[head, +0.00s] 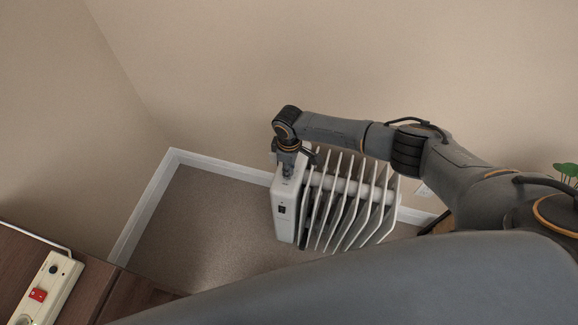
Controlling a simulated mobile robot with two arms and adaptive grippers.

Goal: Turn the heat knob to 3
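A white oil-filled radiator heater (284,226) with several upright fins stands on the carpet near the back wall. A small dark switch shows on its left end panel. My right arm reaches in from the right above the fins. My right gripper (288,168) points down at the top of the heater's end panel, touching it or just above it. The heat knob is not visible; the gripper and wrist cover that area. The gripper's fingers are too small and hidden to tell if they are open or shut. My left gripper is not in view.
Walls with a white baseboard (215,165) meet in a corner behind and left of the heater. Bare carpet (205,225) lies left of it. A wooden surface with a cream box with a red switch (38,295) is at the lower left. A green plant (567,172) shows at far right.

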